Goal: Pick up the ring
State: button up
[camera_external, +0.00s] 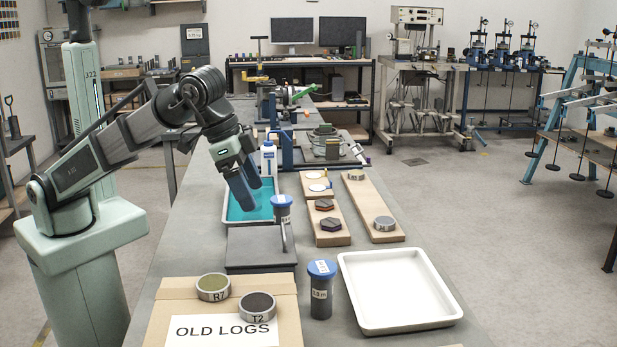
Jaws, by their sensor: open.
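Several round, ring-like pieces are in view, and I cannot tell which one the task means. A metal-rimmed piece marked R7 (213,287) with an olive top and one marked T2 (258,306) with a dark top rest on a cardboard box labelled OLD LOGS (170,306). A grey round piece (384,224) lies near the front end of a long wooden board (372,202), and another (356,175) lies near its back end. My gripper (252,199) is open, pointing down over the teal-lined tray, apart from these pieces. Nothing shows between its fingers.
Blue-capped jars stand by the grey plate (262,262) and the empty white tray (395,290). A shorter board (326,222) carries dark hexagonal pieces. The bench's right edge lies just beyond the white tray.

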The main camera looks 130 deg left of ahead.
jog(key=s+a+f+n+g, duration=0.1)
jog(key=s+a+f+n, duration=0.15)
jog(key=a, duration=1.15)
jog(key=s+a+f+n+g, duration=0.15)
jog(key=s+a, duration=0.25)
jog(key=a, duration=1.1)
jog(key=n+h, duration=0.1)
jog(key=n, duration=0.6)
send_over(356, 172)
jog(key=d, duration=0.2)
notch_tip(356, 172, down, 6)
jog(key=shift+g, duration=0.35)
jog(key=f, duration=0.4)
jog(key=a+f, duration=0.1)
jog(key=f, duration=0.7)
jog(key=shift+w+a, duration=0.1)
jog(key=shift+a, duration=0.3)
jog(key=c, duration=1.3)
jog(key=shift+o, duration=0.2)
jog(key=shift+r, duration=0.1)
